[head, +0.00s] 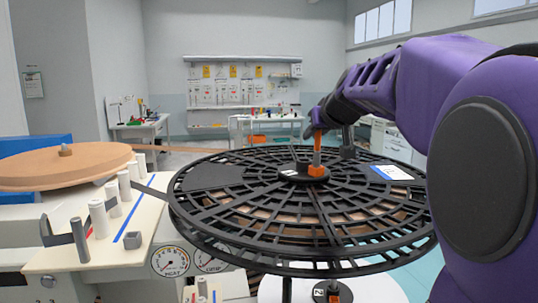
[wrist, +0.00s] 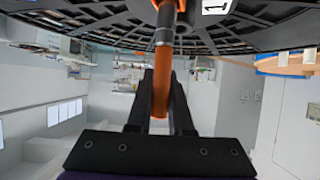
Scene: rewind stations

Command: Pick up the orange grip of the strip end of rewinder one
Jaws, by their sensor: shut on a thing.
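My gripper (head: 316,133) is above the hub of a large black spoked reel (head: 215,237). Its two fingers show in the wrist view (wrist: 163,95), one on each side of an upright orange grip (wrist: 160,62), and they are shut on it. The grip (head: 317,134) sits on a grey metal shaft that runs down to an orange foot (head: 317,171) at the reel's hub. The fingers hide part of the grip. I cannot tell whether this grip belongs to the strip end. No other orange grip on a strip end is clear.
A cream board (head: 80,257) with white posts and a dark strip stands left of the reel, with a brown disc (head: 50,167) behind it. Pressure gauges (head: 170,262) sit below. A second hub marked 2 (head: 333,292) is at the bottom. Workbenches stand far back.

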